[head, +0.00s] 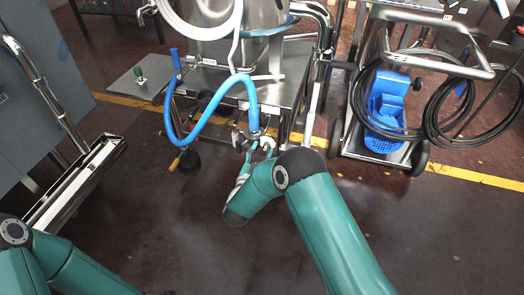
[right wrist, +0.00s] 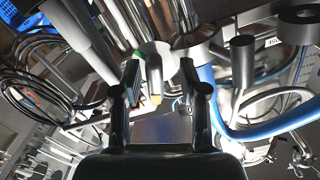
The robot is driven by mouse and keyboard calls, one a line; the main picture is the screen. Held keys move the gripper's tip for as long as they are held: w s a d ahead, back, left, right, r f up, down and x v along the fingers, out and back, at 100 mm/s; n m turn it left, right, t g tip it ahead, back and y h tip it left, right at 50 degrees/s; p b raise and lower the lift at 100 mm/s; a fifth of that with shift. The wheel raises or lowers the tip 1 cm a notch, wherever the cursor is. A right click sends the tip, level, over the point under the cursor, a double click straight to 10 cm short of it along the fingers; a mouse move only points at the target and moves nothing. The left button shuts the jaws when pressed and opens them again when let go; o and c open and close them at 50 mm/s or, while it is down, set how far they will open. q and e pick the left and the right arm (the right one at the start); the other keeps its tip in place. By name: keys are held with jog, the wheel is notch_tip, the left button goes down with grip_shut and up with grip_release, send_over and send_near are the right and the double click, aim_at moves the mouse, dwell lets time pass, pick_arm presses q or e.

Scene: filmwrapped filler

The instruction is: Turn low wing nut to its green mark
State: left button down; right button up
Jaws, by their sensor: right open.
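My right gripper (head: 258,146) reaches the steel fittings under the tank, just below the end of the blue hose (head: 252,98). In the right wrist view my right gripper (right wrist: 160,76) is open, its two fingers apart. A round steel fitting (right wrist: 154,54) lies ahead between the fingertips, with a small green patch (right wrist: 139,56) at its left edge. A small yellowish piece (right wrist: 156,99) shows between the fingers. I cannot clearly make out the low wing nut or whether a finger touches it. My left arm is at the lower left of the head view; its gripper is out of frame.
A steel stand (head: 205,82) carries the tank. To the right is a trolley with black cable coils (head: 432,118) and a blue part (head: 386,98). A grey cabinet (head: 38,75) and steel trough (head: 80,180) stand at left. The floor in front is clear.

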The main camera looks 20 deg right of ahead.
jog(key=shift+d, duration=0.2)
jog(key=shift+c, duration=0.4)
jog(key=shift+s+d, duration=0.1)
grip_shut()
jog(key=shift+m, duration=0.3)
